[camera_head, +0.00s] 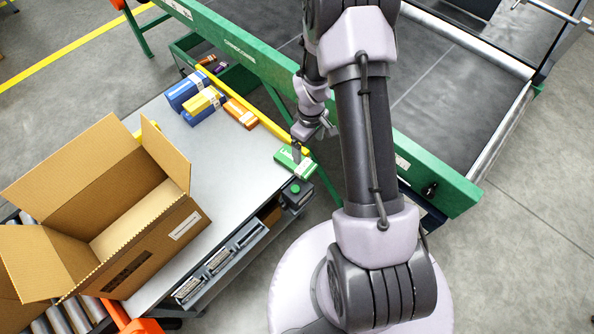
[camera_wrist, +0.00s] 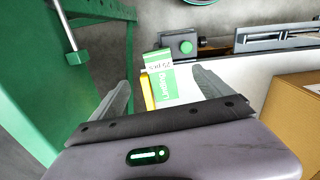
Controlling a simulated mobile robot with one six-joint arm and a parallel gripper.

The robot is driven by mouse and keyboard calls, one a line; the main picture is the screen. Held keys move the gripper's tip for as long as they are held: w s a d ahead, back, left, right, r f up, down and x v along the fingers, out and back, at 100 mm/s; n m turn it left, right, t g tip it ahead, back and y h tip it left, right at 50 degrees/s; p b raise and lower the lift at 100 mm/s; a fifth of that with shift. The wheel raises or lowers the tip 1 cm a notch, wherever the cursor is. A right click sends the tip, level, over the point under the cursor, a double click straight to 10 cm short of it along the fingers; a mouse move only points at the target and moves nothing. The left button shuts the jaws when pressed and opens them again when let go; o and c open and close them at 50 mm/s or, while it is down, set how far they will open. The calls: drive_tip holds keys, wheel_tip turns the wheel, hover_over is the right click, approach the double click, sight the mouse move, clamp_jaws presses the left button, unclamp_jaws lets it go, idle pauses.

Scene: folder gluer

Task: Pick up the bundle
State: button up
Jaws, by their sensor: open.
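A green and white bundle (camera_head: 286,161) lies at the right end of the grey table, beside the yellow edge rail. In the wrist view the bundle (camera_wrist: 178,84) shows between my two spread fingers, with free space on both sides. My gripper (camera_wrist: 161,80) is open and empty, and points down at it. In the head view my gripper (camera_head: 298,150) is just above the bundle and hides a part of it. I cannot tell the exact height gap. Blue bundles (camera_head: 182,90) and an orange bundle (camera_head: 241,113) lie farther back on the table.
An open cardboard box (camera_head: 150,245) stands on the left of the table (camera_head: 235,185). A black box with a green button (camera_head: 296,190) sits close to the green bundle. The green machine frame (camera_head: 240,45) runs behind the yellow rail (camera_head: 262,118). The table's middle is clear.

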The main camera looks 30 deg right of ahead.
drive_tip(key=b, duration=0.3)
hover_over(304, 166)
drive_tip(key=f, duration=1)
drive_tip(key=shift+s+d+f, duration=0.15)
drive_tip(key=shift+s+f, duration=0.1)
drive_tip(key=shift+f, duration=0.05)
wheel_tip(304, 166, down, 5)
drive_tip(key=b, duration=0.3)
drive_tip(key=shift+w+f, duration=0.15)
drive_tip(key=c, duration=1.6)
